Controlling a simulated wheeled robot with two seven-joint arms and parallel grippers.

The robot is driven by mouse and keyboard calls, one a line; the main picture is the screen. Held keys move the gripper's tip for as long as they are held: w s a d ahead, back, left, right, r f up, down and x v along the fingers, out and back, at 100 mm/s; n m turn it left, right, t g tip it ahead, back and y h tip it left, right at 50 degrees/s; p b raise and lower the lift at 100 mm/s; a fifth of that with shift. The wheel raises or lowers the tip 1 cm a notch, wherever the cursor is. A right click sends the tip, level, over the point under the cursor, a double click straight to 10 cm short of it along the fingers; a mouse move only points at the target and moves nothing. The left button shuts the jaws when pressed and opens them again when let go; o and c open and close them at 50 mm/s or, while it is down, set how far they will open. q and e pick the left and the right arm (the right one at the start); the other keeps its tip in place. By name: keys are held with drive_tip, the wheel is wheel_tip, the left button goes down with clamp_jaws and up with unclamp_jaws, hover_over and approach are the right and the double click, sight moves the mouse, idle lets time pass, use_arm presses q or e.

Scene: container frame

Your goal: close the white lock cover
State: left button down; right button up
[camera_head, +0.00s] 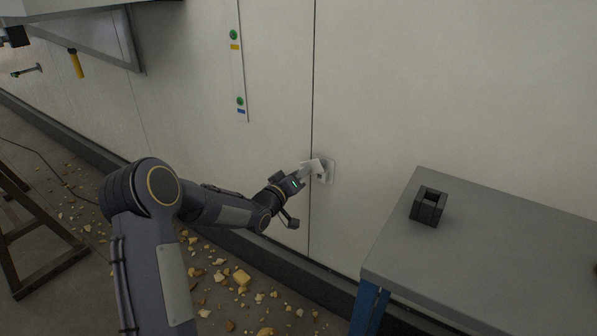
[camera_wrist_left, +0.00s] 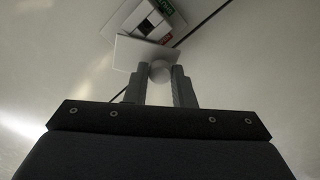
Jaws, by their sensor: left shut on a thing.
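The white lock cover (camera_head: 314,167) stands out from its pale mount (camera_head: 328,172) on the white wall, so it looks open. In the left wrist view the cover (camera_wrist_left: 140,52) is a tilted flat plate with a rounded knob (camera_wrist_left: 159,72) on it. Behind it the lock (camera_wrist_left: 150,18) shows green and red patches. My left gripper (camera_head: 302,173) is at the cover. Its two fingers (camera_wrist_left: 161,84) are shut on the knob, one on each side. The fingers are small and partly hidden in the head view. My right gripper is in neither view.
A grey table (camera_head: 480,240) with a black block (camera_head: 428,206) stands right of the lock. A strip with green buttons (camera_head: 237,65) is on the wall to the upper left. Yellowish rubble (camera_head: 242,278) lies on the floor. A wooden trestle (camera_head: 35,240) stands at left.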

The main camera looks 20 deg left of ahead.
use_arm(q)
drive_tip(key=n, duration=0.2)
drive_tip(key=d+f+n, duration=0.1)
drive_tip(key=shift+f+n, duration=0.2)
drive_tip(key=shift+n, duration=0.2)
drive_tip(key=n, duration=0.2)
drive_tip(key=d+n, duration=0.1)
drive_tip(key=n, duration=0.1)
drive_tip(key=d+f+n+b, duration=0.1)
drive_tip(key=n, duration=0.1)
drive_tip(key=shift+s, duration=0.2)
drive_tip(key=shift+d+f+n, duration=0.1)
drive_tip(key=shift+d+n, duration=0.3)
drive_tip(key=shift+n, duration=0.6)
drive_tip(key=shift+s, duration=0.1)
drive_tip(key=c, duration=1.2)
unclamp_jaws()
drive_tip(key=shift+c, duration=0.2)
